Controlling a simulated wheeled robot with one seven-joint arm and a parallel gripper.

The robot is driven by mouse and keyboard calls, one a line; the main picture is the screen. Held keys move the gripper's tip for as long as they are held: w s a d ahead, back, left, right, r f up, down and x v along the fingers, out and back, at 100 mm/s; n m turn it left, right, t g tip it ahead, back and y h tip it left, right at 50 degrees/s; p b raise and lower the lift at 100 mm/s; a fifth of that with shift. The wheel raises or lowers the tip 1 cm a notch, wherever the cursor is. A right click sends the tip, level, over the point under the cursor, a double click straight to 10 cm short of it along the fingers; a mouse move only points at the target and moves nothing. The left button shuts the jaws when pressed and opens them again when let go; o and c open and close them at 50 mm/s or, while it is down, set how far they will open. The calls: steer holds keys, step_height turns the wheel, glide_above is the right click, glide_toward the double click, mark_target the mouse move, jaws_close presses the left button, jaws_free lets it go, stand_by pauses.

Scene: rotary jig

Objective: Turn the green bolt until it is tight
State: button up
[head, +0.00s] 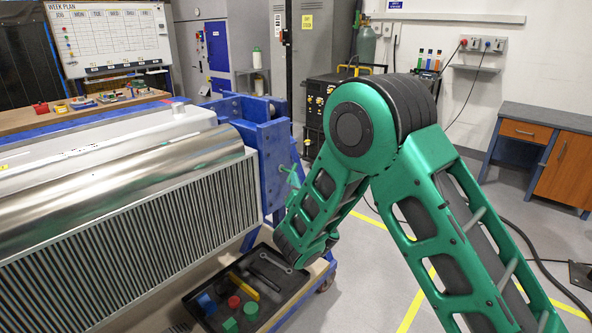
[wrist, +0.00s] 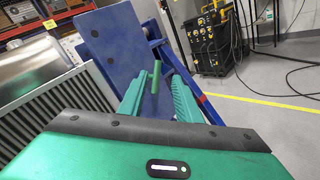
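The green bolt (wrist: 155,77) has a bar-like handle and stands out from the face of a blue plate (wrist: 115,45) in the wrist view. In the head view the green bolt (head: 289,174) shows small on the blue frame (head: 268,150), at the end of a large ribbed metal unit. My gripper (wrist: 160,92) points at the plate, its two green fingers apart, one on each side of the bolt. I see gaps between the fingers and the bolt. In the head view my forearm hides most of the gripper.
A black tray (head: 210,317) with coloured blocks and a wrench-like tool sits below the frame. The ribbed metal unit (head: 150,225) fills the left side. Open floor with yellow lines lies to the right, before a wooden desk (head: 566,165).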

mark_target(295, 168)
steer(key=x, duration=1)
steer(key=shift+w+a, duration=0.25)
steer(key=shift+w, duration=0.05)
